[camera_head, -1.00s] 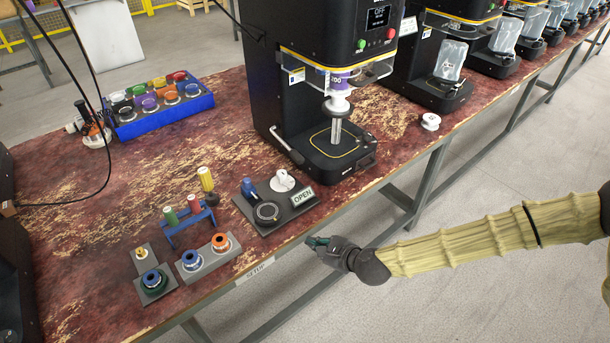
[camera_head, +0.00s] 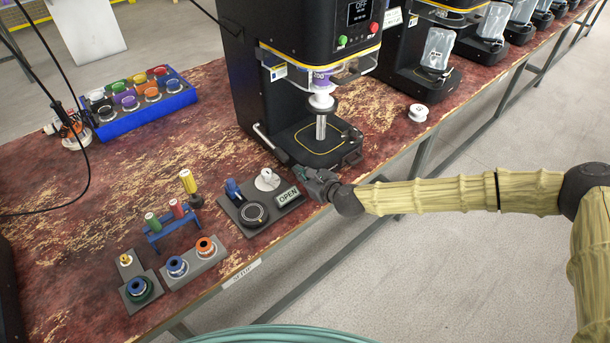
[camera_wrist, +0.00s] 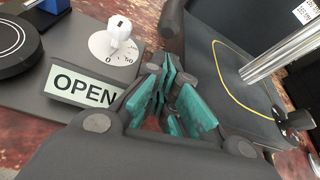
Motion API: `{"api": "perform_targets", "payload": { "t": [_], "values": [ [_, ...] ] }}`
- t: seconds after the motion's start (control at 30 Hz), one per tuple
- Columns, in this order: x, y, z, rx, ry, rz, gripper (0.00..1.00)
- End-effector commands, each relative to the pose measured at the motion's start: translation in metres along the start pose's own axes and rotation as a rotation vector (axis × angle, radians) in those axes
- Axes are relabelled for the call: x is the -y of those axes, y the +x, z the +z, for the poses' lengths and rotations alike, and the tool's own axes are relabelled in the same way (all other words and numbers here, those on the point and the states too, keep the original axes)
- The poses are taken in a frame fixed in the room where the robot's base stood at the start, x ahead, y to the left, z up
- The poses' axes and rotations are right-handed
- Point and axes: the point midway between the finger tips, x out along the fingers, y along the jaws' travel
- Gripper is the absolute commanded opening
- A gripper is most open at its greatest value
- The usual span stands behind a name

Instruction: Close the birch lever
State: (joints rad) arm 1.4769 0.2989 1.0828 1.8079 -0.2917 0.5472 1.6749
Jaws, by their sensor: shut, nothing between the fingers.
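No lever of pale birch colour shows. A seamer (camera_head: 300,35) stands before me with a bar-like lever (camera_head: 264,136) at the left of its base. A dark rounded handle end (camera_wrist: 172,26) shows just beyond my fingers in the wrist view; I cannot tell whether it is that lever's. A small dark knob (camera_head: 353,133) sits at the base's right side, also in the wrist view (camera_wrist: 293,121). My gripper (camera_head: 309,177) is shut and empty, at the base's front edge, beside the OPEN sign (camera_head: 288,196). Its teal fingers (camera_wrist: 165,96) appear apart from the handle end.
A control plate holds a black dial (camera_head: 253,213), a white knob (camera_head: 267,179) and a blue switch (camera_head: 233,189). A rack (camera_head: 170,230) of coloured pegs and blue and orange rings stand left. A white spool (camera_head: 418,112) lies right of the seamer.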

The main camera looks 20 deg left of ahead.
Motion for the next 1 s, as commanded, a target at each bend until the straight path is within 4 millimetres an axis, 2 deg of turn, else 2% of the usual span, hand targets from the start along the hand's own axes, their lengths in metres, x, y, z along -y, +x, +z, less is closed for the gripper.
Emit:
{"api": "perform_targets", "payload": {
  "t": [0.2,0.4,1.0],
  "values": [
    [-0.001,0.029,0.001,0.0,-0.002,0.002,0.0],
    [-0.003,0.044,0.001,0.0,-0.002,0.004,0.0],
    [-0.004,0.047,0.006,-0.007,-0.006,0.009,0.0]
  ]
}}
